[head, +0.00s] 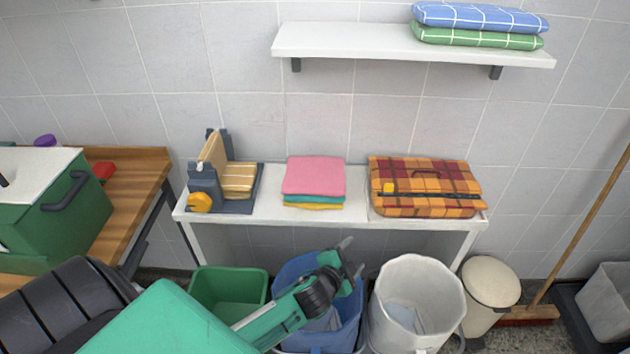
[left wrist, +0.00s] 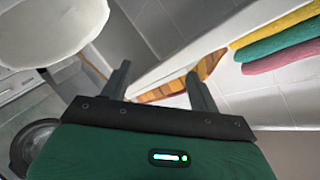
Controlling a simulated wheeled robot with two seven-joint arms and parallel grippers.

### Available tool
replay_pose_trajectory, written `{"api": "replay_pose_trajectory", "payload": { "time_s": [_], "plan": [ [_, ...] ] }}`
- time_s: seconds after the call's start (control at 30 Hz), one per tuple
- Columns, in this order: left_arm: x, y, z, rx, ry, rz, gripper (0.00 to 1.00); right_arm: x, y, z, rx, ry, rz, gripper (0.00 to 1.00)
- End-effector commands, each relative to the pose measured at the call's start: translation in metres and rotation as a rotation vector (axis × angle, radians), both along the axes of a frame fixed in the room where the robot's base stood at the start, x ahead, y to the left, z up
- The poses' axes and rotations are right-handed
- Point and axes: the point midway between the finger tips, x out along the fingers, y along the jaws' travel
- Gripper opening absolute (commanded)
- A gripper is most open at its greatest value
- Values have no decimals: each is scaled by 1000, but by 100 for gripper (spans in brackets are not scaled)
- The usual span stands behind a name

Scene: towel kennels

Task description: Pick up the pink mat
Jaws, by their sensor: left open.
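The pink mat (head: 314,176) lies folded on top of a teal and a yellow mat, in the middle of the white bench. In the left wrist view, the pink mat (left wrist: 282,56) shows at the right, tilted, beside the teal and yellow ones. My left gripper (head: 352,257) is open and empty, in front of the bench, lower than the mat and a little to its right. Its two spread fingers (left wrist: 158,75) show in the left wrist view with nothing between them. My right gripper is not in view.
A plaid case (head: 425,200) stands right of the stack, and a grey stand with a tan pad (head: 238,178) stands left. Green (head: 228,290), blue and white (head: 418,290) bins are below, near my arm. A shelf (head: 370,42) overhead holds blue and green checked cloths.

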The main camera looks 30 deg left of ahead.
Motion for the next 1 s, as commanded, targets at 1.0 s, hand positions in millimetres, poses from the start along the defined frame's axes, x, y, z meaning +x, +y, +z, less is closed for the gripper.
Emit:
{"api": "replay_pose_trajectory", "payload": {
  "time_s": [1.0],
  "plan": [
    [84, 52, 147, 1850, -701, -2268, 62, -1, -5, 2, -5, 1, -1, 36]
  ]
}}
